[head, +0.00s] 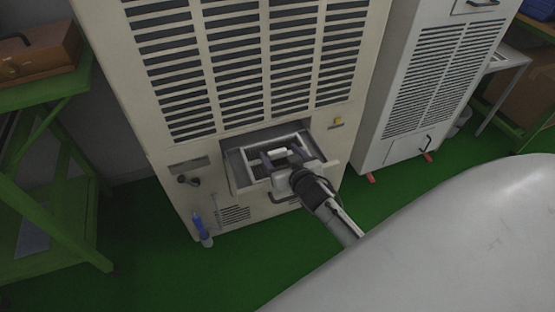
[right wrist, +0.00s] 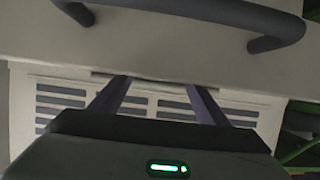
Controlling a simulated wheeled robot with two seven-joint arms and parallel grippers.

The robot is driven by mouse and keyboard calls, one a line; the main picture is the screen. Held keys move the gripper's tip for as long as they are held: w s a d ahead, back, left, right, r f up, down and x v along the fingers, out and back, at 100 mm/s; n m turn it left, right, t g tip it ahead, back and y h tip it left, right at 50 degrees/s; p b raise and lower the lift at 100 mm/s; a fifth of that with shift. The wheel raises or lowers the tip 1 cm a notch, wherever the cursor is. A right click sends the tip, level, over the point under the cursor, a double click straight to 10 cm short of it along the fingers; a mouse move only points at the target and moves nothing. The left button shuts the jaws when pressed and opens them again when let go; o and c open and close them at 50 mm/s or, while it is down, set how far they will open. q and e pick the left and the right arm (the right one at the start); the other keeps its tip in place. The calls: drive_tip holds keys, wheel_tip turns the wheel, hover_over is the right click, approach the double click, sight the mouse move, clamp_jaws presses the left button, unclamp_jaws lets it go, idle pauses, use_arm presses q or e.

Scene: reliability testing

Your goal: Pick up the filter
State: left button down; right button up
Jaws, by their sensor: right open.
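The filter appears to be the light rectangular frame (head: 268,143) in the pulled-out drawer (head: 234,170), low on the front of the beige cabinet. My right gripper (head: 280,154) is over the drawer, its dark fingers spread apart and pointing towards the cabinet. A pale bar shows between the fingers in the head view; I cannot tell whether they touch it. My gripper hides the front part of the frame. In the right wrist view both open fingers (right wrist: 157,83) reach past the drawer's pale front edge. My left gripper is not in view.
The beige cabinet (head: 165,125) rises behind the drawer. A dark drawer handle (right wrist: 270,30) is close in the right wrist view. A blue bottle-like item (head: 200,228) stands by the cabinet's left foot. A grey cabinet (head: 395,145) stands right, a green shelf (head: 45,95) left. Green floor lies clear in front.

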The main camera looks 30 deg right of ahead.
drive_tip(key=c, duration=1.2)
drive_tip(key=shift+r, duration=0.2)
drive_tip(key=shift+c, duration=0.2)
